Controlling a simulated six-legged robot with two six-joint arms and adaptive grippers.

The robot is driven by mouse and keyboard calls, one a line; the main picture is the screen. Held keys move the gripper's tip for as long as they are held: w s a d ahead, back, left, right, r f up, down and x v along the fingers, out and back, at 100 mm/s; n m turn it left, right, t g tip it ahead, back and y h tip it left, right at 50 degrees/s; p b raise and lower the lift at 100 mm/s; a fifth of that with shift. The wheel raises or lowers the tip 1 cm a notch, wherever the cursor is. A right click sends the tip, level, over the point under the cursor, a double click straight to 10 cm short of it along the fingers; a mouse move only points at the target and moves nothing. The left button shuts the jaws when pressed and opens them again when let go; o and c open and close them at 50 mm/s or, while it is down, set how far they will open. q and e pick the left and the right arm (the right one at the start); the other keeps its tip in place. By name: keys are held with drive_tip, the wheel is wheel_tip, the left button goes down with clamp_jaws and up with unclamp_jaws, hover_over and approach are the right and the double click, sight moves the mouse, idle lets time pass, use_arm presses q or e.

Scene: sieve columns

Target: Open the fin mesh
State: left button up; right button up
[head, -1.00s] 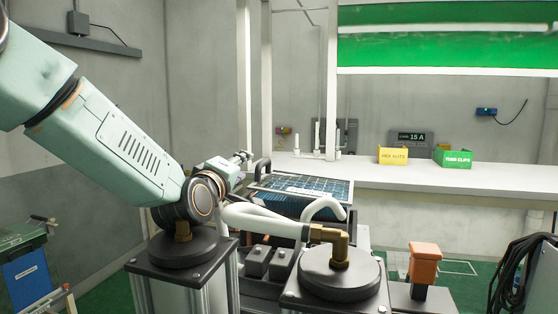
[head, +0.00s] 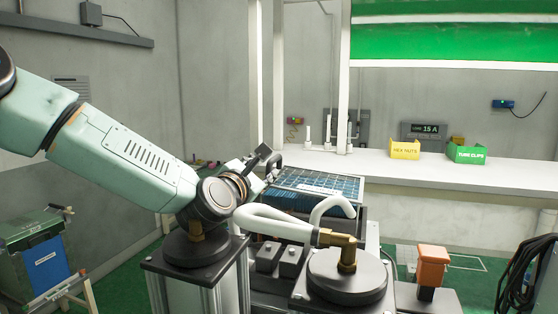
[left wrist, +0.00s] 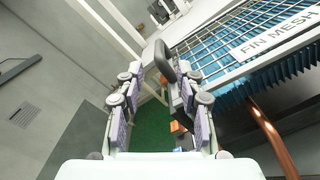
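The fin mesh (head: 318,182) is a blue gridded panel in a pale frame, lying flat on a dark unit at the middle of the head view. In the left wrist view the mesh (left wrist: 235,38) fills the upper right, with a "FIN MESH" label on its frame. A black loop handle (left wrist: 163,62) stands at its left edge. My left gripper (left wrist: 160,80) is open, its fingers on either side of the handle's near end. I cannot tell if they touch it. In the head view the left gripper (head: 262,158) is beside the handle, small and partly hidden. My right gripper is not in view.
White hoses (head: 275,223) and round black caps (head: 347,280) stand in front of the mesh. A white bench (head: 470,166) behind holds a yellow bin (head: 405,149) and a green bin (head: 468,153). An orange-topped post (head: 431,268) stands at right. A blue case (head: 45,265) is at far left.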

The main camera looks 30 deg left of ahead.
sight(270, 163)
use_arm(q)
drive_tip(key=shift+w+r, duration=0.1)
drive_tip(key=shift+w, duration=0.3)
drive_tip(key=p+x, duration=0.1)
drive_tip(key=x, duration=0.5)
drive_tip(key=shift+w+a+p, duration=0.15)
drive_tip(key=shift+a+p, duration=0.1)
drive_tip(key=shift+p, duration=0.1)
drive_tip(key=shift+w+d, duration=0.1)
drive_tip(key=shift+d, duration=0.15)
drive_tip(key=c, duration=0.4)
clamp_jaws()
